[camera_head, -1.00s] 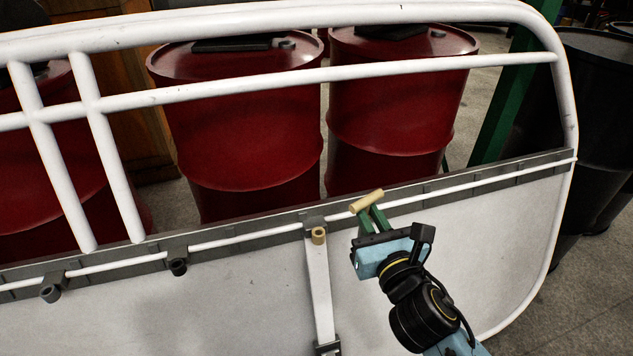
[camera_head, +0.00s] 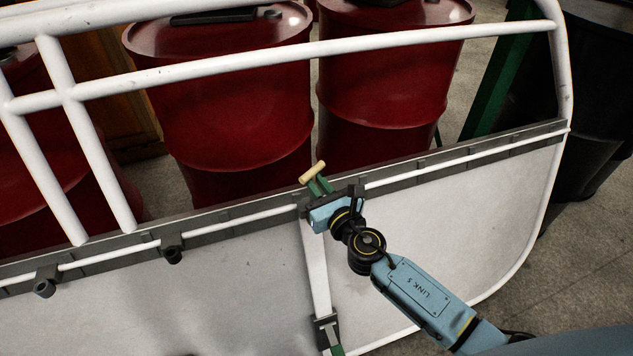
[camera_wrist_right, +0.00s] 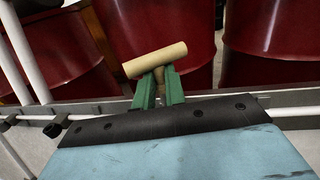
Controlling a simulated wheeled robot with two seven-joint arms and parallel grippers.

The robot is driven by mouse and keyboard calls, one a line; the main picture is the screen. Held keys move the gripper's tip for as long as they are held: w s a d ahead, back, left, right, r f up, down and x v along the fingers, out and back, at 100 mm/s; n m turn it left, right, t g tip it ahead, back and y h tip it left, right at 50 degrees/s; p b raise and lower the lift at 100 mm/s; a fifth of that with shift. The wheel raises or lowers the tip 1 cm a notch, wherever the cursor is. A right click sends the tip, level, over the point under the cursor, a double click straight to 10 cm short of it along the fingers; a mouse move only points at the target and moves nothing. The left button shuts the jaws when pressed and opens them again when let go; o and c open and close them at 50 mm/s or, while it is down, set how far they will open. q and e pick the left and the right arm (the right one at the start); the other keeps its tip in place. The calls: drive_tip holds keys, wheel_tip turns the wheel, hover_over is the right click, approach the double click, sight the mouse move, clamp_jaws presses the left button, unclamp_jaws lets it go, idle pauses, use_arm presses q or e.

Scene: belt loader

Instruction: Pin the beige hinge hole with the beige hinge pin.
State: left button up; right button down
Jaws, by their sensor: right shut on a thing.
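The beige hinge pin (camera_head: 312,173) is a T shape with a round crossbar. My right gripper (camera_head: 319,186) is shut on its short stem, between the green fingers. In the right wrist view the pin (camera_wrist_right: 155,60) tilts, its right end higher, and stands clear of the fingertips. In the head view the gripper is over the top of the white strap (camera_head: 316,265), in front of the grey rail. The beige hinge hole is hidden there, behind my right gripper. The pin's distance from it cannot be told. My left gripper is not in view.
Dark round sockets (camera_head: 172,255) sit along the grey rail (camera_head: 225,221) to the left. White tubes (camera_head: 300,52) cross above. Red drums (camera_head: 220,105) stand behind. A dark bracket (camera_head: 325,329) with a green piece below it is at the bottom. The white panel (camera_head: 445,215) is clear at right.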

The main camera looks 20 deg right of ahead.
use_arm(q)
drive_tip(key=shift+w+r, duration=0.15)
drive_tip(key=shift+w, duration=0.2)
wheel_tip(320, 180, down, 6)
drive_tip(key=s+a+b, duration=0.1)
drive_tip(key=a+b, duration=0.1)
drive_tip(key=b, duration=0.3)
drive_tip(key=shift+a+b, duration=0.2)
drive_tip(key=shift+b, duration=0.15)
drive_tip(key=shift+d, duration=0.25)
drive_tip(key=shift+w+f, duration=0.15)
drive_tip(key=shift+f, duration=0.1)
